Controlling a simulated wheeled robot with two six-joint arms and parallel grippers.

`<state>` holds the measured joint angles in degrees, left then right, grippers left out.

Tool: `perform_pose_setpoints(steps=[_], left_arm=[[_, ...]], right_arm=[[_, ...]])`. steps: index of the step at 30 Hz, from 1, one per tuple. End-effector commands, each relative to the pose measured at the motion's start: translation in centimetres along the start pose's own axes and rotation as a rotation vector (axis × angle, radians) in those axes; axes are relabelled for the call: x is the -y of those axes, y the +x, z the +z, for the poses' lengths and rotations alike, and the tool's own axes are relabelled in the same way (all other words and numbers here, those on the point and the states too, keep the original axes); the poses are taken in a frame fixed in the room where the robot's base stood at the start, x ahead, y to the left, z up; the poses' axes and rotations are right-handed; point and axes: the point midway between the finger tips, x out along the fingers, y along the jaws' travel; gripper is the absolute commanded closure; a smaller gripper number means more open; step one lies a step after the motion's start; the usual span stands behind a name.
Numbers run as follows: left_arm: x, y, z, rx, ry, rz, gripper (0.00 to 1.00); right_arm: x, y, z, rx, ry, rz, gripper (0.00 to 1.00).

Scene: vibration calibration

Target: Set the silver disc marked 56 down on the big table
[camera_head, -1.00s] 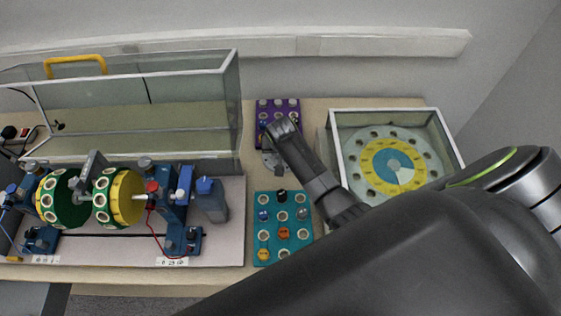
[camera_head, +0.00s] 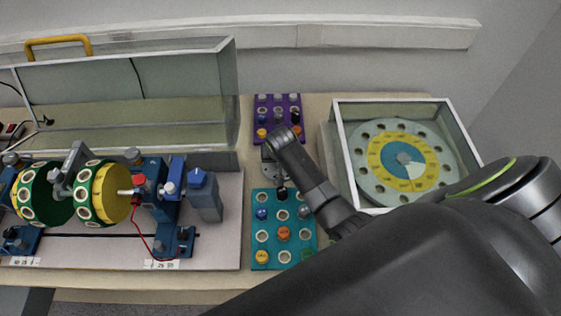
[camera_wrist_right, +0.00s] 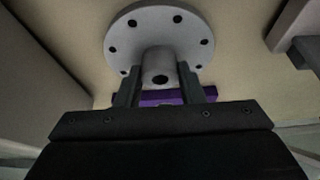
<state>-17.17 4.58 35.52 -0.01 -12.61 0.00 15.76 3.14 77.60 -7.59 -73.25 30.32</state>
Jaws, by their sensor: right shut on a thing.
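The silver disc (camera_wrist_right: 195,35) shows in the right wrist view as a flat round flange with a ring of holes and a central hub. My right gripper (camera_wrist_right: 159,82) is shut on the hub. In the head view the disc (camera_head: 268,168) is mostly hidden by my right gripper (camera_head: 270,150), between the purple and teal racks. The mark 56 is not readable. The big table (camera_head: 325,105) has a beige top; I cannot tell whether the disc touches it. My left gripper is not in view.
A purple rack (camera_head: 263,110) lies behind the disc and a teal rack (camera_head: 259,246) in front, both with small pieces. A glass-walled box with a dial (camera_head: 385,185) stands right. A rotor rig (camera_head: 105,200) and a large clear cover (camera_head: 180,100) stand left.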

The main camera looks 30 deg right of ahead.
Motion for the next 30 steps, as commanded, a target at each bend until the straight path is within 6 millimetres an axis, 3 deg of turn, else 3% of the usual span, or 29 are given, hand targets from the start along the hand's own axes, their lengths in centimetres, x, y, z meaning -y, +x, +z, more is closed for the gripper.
perform_pose_setpoints(steps=[9,10,15,23,30], left_arm=[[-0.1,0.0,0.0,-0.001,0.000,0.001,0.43],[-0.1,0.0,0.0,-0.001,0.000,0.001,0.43],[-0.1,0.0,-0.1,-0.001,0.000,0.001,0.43],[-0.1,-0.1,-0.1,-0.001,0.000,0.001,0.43],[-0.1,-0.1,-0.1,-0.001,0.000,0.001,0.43]], right_arm=[[0.0,0.1,0.0,-0.002,0.000,-0.001,1.00],[0.0,0.2,0.1,0.001,0.000,0.000,0.63],[0.0,0.1,0.1,0.001,0.000,0.000,0.43],[0.0,0.1,0.0,0.001,0.000,0.000,0.43],[0.1,-1.6,-0.1,-0.001,0.000,-0.002,0.43]])
